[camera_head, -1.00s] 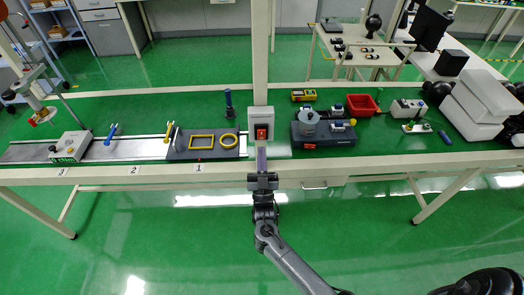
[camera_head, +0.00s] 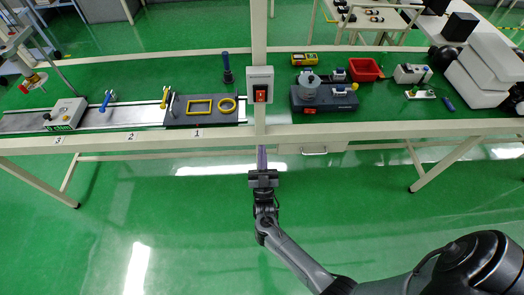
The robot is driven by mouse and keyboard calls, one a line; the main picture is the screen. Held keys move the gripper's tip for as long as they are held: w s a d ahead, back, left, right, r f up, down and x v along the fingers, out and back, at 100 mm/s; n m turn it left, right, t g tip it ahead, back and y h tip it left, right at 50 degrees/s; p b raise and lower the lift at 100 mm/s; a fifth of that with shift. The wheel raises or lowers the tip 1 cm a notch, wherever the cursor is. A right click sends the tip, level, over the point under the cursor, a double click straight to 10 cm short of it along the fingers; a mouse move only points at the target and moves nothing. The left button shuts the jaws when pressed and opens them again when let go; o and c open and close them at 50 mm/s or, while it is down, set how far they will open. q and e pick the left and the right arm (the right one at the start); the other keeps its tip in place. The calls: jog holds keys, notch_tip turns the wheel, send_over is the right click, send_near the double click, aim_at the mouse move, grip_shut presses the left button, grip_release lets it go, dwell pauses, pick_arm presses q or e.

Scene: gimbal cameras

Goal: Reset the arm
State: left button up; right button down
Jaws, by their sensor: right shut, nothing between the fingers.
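My right gripper (camera_head: 262,160) is in the lower middle of the head view, with its arm coming in from the lower right. Its fingers are shut with nothing between them. It points at the front edge of the green-topped bench (camera_head: 376,129), below the grey switch box with a red rocker (camera_head: 260,92). It appears apart from the switch box. My left gripper is not in view.
On the bench stand a dark tray with yellow frames (camera_head: 205,120), a control box (camera_head: 65,115), a dark apparatus (camera_head: 325,110), a red bin (camera_head: 365,69) and white boxes (camera_head: 485,68). A post (camera_head: 259,35) rises mid-bench. Green floor (camera_head: 180,240) in front is clear.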

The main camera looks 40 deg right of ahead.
jog(key=s+d+f+n+t+y, duration=0.1)
jog(key=s+d+f+n+y, duration=0.25)
jog(key=s+y, duration=0.35)
jog(key=s+a+n+g+y, duration=0.3)
jog(key=a+n+g+y, duration=0.1)
jog(key=a+g+y, duration=0.5)
jog(key=s+a+f+n+g, duration=0.2)
jog(key=s+a+g, duration=0.1)
jog(key=s+g, duration=0.75)
jog(key=w+p+v, duration=0.2)
jog(key=p+v, duration=1.4)
jog(key=w+r+p+v, duration=0.1)
jog(key=w+p+v, duration=0.2)
jog(key=p+v, duration=1.3)
jog(key=shift+r+t+p, duration=0.45)
jog(key=shift+r+p, duration=0.05)
jog(key=shift+p, duration=0.15)
